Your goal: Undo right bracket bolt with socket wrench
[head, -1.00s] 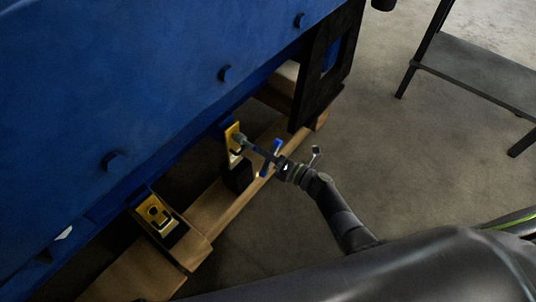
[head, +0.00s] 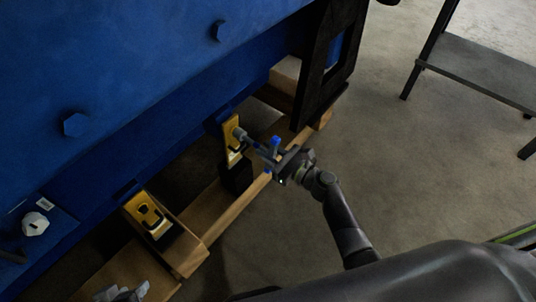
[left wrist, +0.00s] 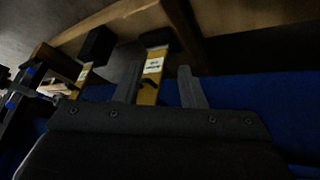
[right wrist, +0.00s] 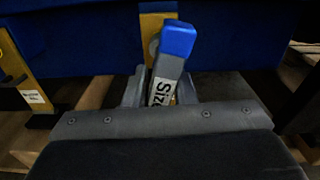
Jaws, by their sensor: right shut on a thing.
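The right bracket (head: 231,136) is yellow and sits on a black block below the blue engine. The socket wrench (head: 262,149) is grey with blue parts; its socket end (head: 242,134) is against the bracket's face and covers the bolt. I cannot tell how fully it is seated. My right gripper (head: 284,160) is shut on the wrench; the right wrist view shows the blue-ended, labelled handle (right wrist: 172,62) between its fingers. My left gripper (head: 122,294) is at the lower left edge, its fingers (left wrist: 160,90) apart and empty, facing the left bracket (left wrist: 152,72).
The blue engine (head: 130,60) fills the upper left. The left bracket (head: 150,215) stands on the wooden pallet beam (head: 205,215). A black frame (head: 315,85) rises behind the right bracket. A dark metal table (head: 475,70) stands at upper right. The floor between is clear.

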